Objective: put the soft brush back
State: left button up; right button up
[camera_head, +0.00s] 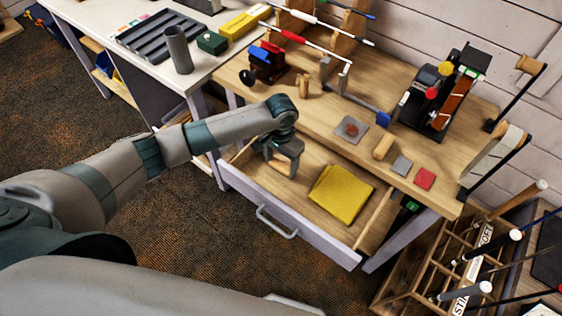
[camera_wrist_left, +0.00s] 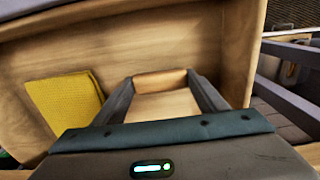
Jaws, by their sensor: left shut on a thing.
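My left gripper (camera_head: 281,168) is low over the open drawer (camera_head: 308,229), at its left part. It is shut on a small tan wooden piece (camera_wrist_left: 166,78), seen between its two fingers in the left wrist view. This looks like the wooden body of the soft brush; no bristles can be made out. I cannot tell whether the piece touches the drawer floor. A folded yellow cloth (camera_head: 341,193) lies in the drawer to the right of the gripper, and it shows at the left in the left wrist view (camera_wrist_left: 66,102). My right gripper is not in view.
The workbench top (camera_head: 290,112) above the drawer holds a wooden cylinder-like piece (camera_head: 383,147), a grey plate (camera_head: 351,129), a red square (camera_head: 425,179) and a tool holder (camera_head: 436,97). A club rack (camera_head: 440,265) stands at right. Bare drawer floor lies around the cloth.

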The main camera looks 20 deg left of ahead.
aim_at(281, 165)
pick_arm(q)
jog(key=shift+f, duration=0.2)
jog(key=shift+f, duration=0.1)
jog(key=o, duration=1.3)
jog(key=shift+c, duration=0.2)
notch_tip(281, 165, up, 12)
jog(key=b, duration=0.2)
